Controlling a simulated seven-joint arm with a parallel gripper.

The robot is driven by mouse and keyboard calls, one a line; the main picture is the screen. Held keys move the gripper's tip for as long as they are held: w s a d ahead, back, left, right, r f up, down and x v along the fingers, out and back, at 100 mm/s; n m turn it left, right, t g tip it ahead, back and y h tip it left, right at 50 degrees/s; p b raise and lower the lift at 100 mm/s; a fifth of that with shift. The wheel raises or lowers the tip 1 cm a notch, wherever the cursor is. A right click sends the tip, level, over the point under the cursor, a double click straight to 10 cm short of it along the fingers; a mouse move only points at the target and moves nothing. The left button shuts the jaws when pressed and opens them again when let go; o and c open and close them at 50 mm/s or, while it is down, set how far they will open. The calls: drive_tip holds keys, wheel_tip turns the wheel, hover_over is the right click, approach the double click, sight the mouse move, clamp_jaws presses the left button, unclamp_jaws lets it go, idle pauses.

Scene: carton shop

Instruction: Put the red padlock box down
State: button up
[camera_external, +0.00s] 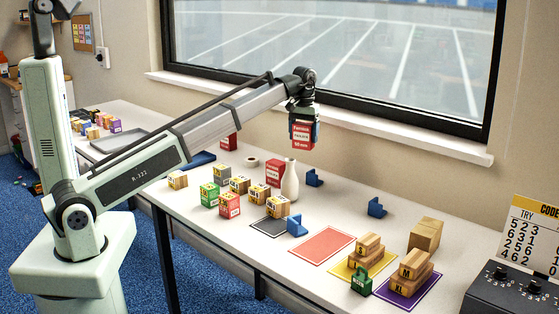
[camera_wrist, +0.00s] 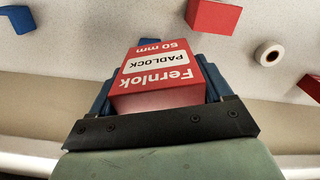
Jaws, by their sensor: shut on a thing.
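The red padlock box (camera_external: 302,138), with a white label, hangs in the air above the far side of the table, near the window. My gripper (camera_external: 303,127) points down and is shut on it, with blue fingers on either side. In the wrist view the box (camera_wrist: 160,78) reads "Fernlok PADLOCK 50 mm" upside down and sits between the blue fingers. No surface touches the box from below. A bare red mat (camera_external: 322,244) lies on the table to the right and nearer the camera.
A white vase (camera_external: 290,182) stands below the held box, beside a red box (camera_external: 249,168). Several small cartons (camera_external: 239,184) crowd the left. Blue stands (camera_external: 376,207) are scattered around. Yellow (camera_external: 345,266) and purple (camera_external: 427,285) mats hold wooden blocks.

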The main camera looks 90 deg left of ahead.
drive_tip(key=s+a+n, duration=0.3)
drive_tip(key=s+a, duration=0.7)
drive_tip(key=a, duration=0.5)
drive_tip(key=s+a+n, duration=0.2)
drive_tip(key=s+a, duration=0.8)
drive_tip(key=a, duration=0.5)
drive_tip(key=shift+s+a+f, duration=0.1)
drive_tip(key=shift+s+f, duration=0.05)
drive_tip(key=shift+f, duration=2.35)
drive_tip(key=shift+s+a+f, duration=0.1)
drive_tip(key=shift+f, duration=2.45)
drive_tip(key=shift+s+a+f, duration=0.1)
drive_tip(key=shift+s+f, duration=0.05)
drive_tip(key=shift+f, duration=2.35)
drive_tip(key=shift+f, duration=0.15)
drive_tip(key=o, duration=1.1)
wheel_tip(320, 180, up, 12)
